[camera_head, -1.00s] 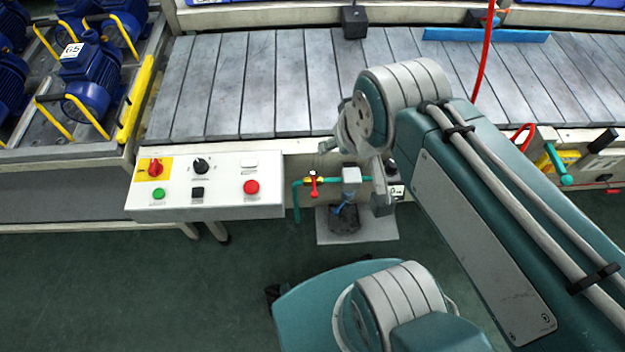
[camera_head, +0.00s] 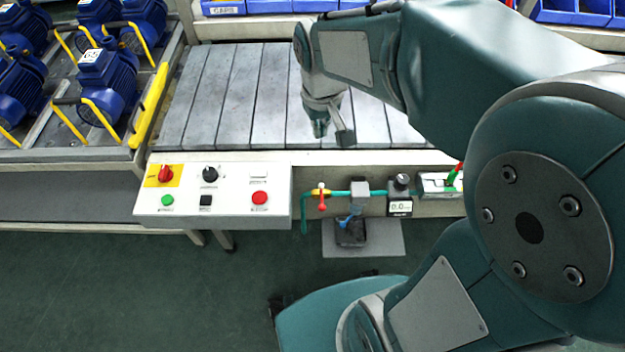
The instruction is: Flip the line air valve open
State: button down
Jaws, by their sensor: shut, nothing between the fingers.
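The line air valve (camera_head: 322,191) has a small yellow body and a red handle. It sits on the teal air pipe (camera_head: 340,193) along the front of the conveyor, just right of the control panel. The red handle hangs downward, across the level pipe. My gripper (camera_head: 342,134) appears above and slightly right of the valve in the picture, in front of the conveyor slats. It is shut and empty, and looks apart from the valve. The fingertips are small and dark, so their detail is hard to make out.
The control panel (camera_head: 212,210) has a red knob on yellow, a black dial and red and green buttons. A grey filter unit (camera_head: 360,191) and a gauge display (camera_head: 400,207) stand right of the valve. Blue motors (camera_head: 105,82) fill the left rack. My arm hides the right side.

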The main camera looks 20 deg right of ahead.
jog(key=w+a+f+n+g, duration=0.1)
jog(key=w+f+g, duration=0.2)
jog(key=w+f, duration=0.35)
jog(key=n+g, duration=0.1)
send_near(322, 197)
jog(key=w+a+r, duration=0.2)
jog(key=w+a, duration=0.2)
jog(key=shift+w+d+r+h, duration=0.1)
jog(key=shift+r+h, duration=0.1)
jog(key=shift+h, duration=0.2)
jog(key=shift+g, duration=0.3)
jog(key=x, duration=1)
jog(key=shift+s+d+f, duration=0.1)
jog(key=shift+s+d, duration=0.1)
jog(key=shift+s, duration=0.4)
jog(key=shift+s+d+f, duration=0.15)
jog(key=shift+s+d, duration=0.1)
jog(key=shift+s, duration=0.4)
jog(key=shift+s+d+f, duration=0.1)
jog(key=shift+s+d, duration=0.1)
jog(key=shift+s, duration=0.4)
jog(key=shift+s+d+n, duration=0.1)
jog(key=shift+n, duration=0.3)
